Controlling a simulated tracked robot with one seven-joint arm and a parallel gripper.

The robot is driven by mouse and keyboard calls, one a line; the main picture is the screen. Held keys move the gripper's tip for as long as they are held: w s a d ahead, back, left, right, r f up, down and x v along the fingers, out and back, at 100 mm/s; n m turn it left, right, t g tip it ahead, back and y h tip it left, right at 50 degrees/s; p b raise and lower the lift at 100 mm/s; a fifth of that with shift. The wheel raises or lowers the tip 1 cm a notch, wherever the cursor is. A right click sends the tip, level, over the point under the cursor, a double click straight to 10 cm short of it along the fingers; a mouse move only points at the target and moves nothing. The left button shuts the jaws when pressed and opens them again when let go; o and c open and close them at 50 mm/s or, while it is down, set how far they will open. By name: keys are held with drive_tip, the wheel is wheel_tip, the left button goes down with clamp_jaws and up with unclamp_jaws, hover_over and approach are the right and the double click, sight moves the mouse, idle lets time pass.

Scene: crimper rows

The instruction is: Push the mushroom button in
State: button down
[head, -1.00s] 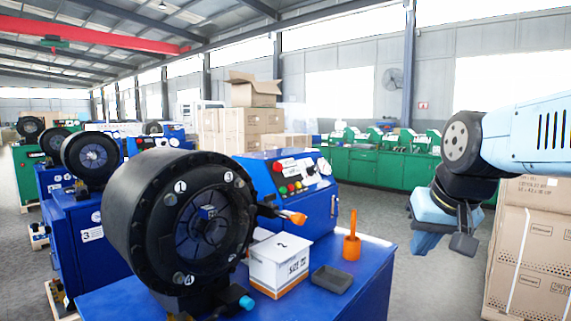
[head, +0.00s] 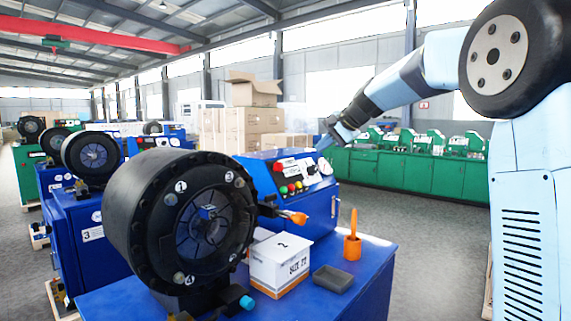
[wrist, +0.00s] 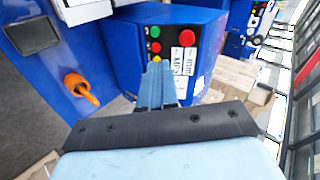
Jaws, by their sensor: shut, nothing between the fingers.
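The red mushroom button (wrist: 187,39) is on the control panel of the near blue machine. In the head view the red button (head: 277,167) shows at the upper left of the panel (head: 297,176). My gripper (head: 325,143) is beside the panel's upper right corner in the head view. In the wrist view my gripper (wrist: 158,66) is shut and empty, its fingers pointing at the panel. The button lies up and to the right of the fingertips there, apart from them. Small green, red and yellow buttons (wrist: 155,46) sit close by the fingertips.
A black crimping head (head: 180,225) stands left of the panel. An orange-tipped handle (head: 293,216), a white box (head: 280,265), a dark tray (head: 332,279) and an orange holder (head: 352,245) are in front. More machines stand behind.

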drive_tip(key=w+a+m+y, duration=0.1)
drive_tip(key=w+a, duration=0.2)
drive_tip(key=w, duration=0.5)
drive_tip(key=shift+w+f+y, duration=0.15)
drive_tip(key=shift+w+y, duration=0.15)
drive_tip(key=shift+w, duration=0.05)
